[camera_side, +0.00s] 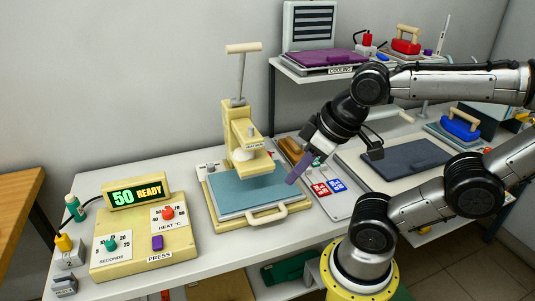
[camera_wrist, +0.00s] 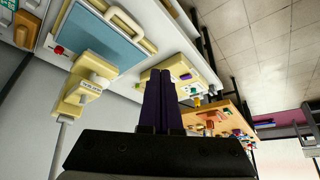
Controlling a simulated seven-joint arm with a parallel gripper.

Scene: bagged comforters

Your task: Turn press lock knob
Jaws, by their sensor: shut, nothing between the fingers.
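The press (camera_side: 240,125) is a cream machine with an upright lever (camera_side: 242,48) and a blue-grey pad (camera_side: 246,190) on its base. It also shows in the wrist view (camera_wrist: 88,70). A small red knob (camera_wrist: 58,50) sits by the base's rear corner in the wrist view. A small pale panel (camera_side: 208,169) lies at the base's left rear; its markings are too small to read. I cannot tell which part is the lock knob. My gripper (camera_side: 292,180), with purple fingers, is shut and empty above the right side of the press, apart from it. Its fingers fill the wrist view's middle (camera_wrist: 162,75).
A control box (camera_side: 140,245) with a red heat knob (camera_side: 167,212), green seconds knob (camera_side: 110,244) and purple button (camera_side: 157,243) stands left. Its display (camera_side: 137,195) reads 50 READY. A tray with red and blue packets (camera_side: 328,187) lies right. A shelf (camera_side: 320,70) stands behind.

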